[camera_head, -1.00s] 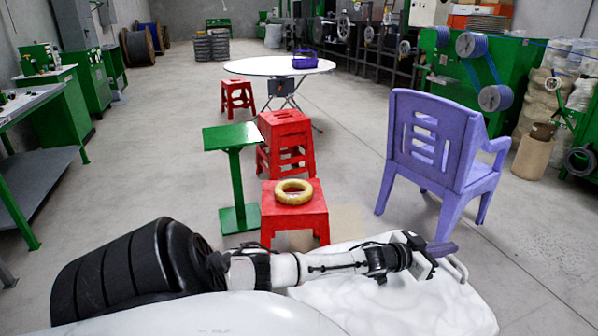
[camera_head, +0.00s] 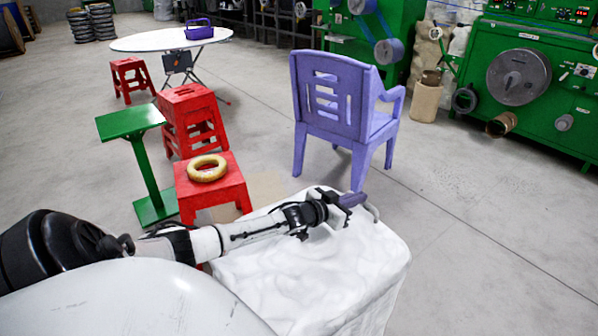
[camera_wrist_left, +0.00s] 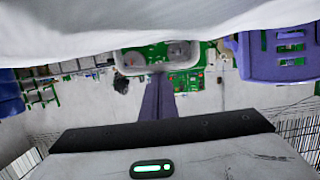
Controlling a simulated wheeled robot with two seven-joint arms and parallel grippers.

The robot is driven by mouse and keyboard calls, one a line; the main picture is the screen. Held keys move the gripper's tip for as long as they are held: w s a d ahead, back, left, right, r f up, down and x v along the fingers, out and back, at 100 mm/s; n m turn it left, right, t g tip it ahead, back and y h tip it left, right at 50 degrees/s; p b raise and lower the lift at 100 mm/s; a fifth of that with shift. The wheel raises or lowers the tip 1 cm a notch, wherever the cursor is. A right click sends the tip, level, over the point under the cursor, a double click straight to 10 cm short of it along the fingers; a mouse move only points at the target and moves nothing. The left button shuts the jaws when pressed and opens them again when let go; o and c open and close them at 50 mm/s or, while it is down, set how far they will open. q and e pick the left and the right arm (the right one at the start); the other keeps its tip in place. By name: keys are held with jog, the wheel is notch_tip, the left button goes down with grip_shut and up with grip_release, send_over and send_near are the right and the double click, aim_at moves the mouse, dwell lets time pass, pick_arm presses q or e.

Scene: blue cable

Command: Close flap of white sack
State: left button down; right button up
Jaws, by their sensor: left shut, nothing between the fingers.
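The white sack (camera_head: 310,265) stands at the bottom centre of the head view, with a wrinkled top. I cannot make out the edge of its flap. My left arm reaches across it from the left. My left gripper (camera_head: 365,203) is at the sack's far right edge, shut and empty. In the left wrist view the gripper's closed fingers (camera_wrist_left: 158,96) point away from the camera, and white sack cloth (camera_wrist_left: 120,30) fills the top of the picture. I cannot tell whether the fingers touch the cloth. My right gripper is not in view.
A red stool (camera_head: 214,184) with a yellow ring (camera_head: 207,174) stands beyond the sack, near my left arm. A green stand (camera_head: 140,165) and a purple chair (camera_head: 335,115) are behind. Green machines (camera_head: 545,80) stand at the back right. The floor (camera_head: 500,220) right of the sack is clear.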

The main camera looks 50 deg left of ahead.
pick_arm(q)
jog(key=s+r+p, duration=0.6)
jog(key=s+r, duration=0.3)
jog(key=shift+r+p, duration=0.25)
jog(key=shift+p, duration=0.15)
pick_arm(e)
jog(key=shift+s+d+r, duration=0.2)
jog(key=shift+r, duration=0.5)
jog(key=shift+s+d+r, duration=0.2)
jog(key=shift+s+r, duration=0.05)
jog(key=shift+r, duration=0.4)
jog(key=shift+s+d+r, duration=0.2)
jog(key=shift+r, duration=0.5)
pick_arm(q)
jog(key=shift+a, duration=0.1)
